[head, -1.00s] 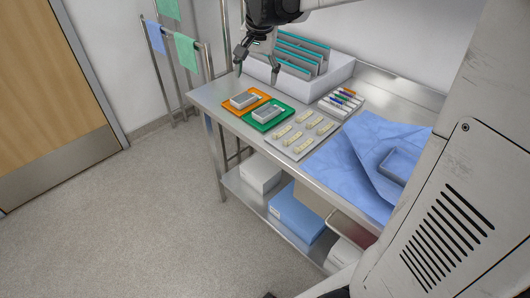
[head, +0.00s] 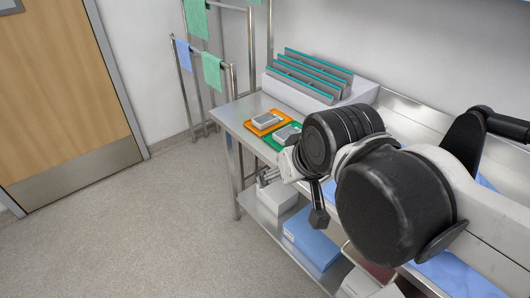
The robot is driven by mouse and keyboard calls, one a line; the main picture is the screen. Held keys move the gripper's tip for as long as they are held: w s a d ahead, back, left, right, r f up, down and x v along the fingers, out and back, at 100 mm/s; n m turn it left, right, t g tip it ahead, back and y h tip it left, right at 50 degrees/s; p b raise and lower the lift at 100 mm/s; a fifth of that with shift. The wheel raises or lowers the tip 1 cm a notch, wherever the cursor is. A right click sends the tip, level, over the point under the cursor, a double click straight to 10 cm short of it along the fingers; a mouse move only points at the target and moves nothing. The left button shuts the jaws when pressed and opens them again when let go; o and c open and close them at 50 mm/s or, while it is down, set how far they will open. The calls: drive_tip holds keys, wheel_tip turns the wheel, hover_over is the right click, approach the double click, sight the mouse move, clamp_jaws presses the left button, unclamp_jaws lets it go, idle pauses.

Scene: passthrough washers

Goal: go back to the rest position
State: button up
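My arm now reaches across the right half of the head view, in front of the table. A dark finger-like part of my gripper (head: 318,208) hangs below the wrist, over the table's front edge. I see nothing held in the part that shows.
The steel table (head: 233,114) carries an orange tray (head: 252,127) and a green tray (head: 299,127), each with a grey block. A white rack (head: 345,98) with grey dividers stands behind. A blue box (head: 312,240) sits on the lower shelf. Floor at left is clear.

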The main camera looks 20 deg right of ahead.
drive_tip(key=shift+s+a+f, duration=0.1)
drive_tip(key=shift+s+f, duration=0.15)
drive_tip(key=shift+s, duration=0.05)
drive_tip(key=shift+f+b, duration=0.85)
idle(0.4)
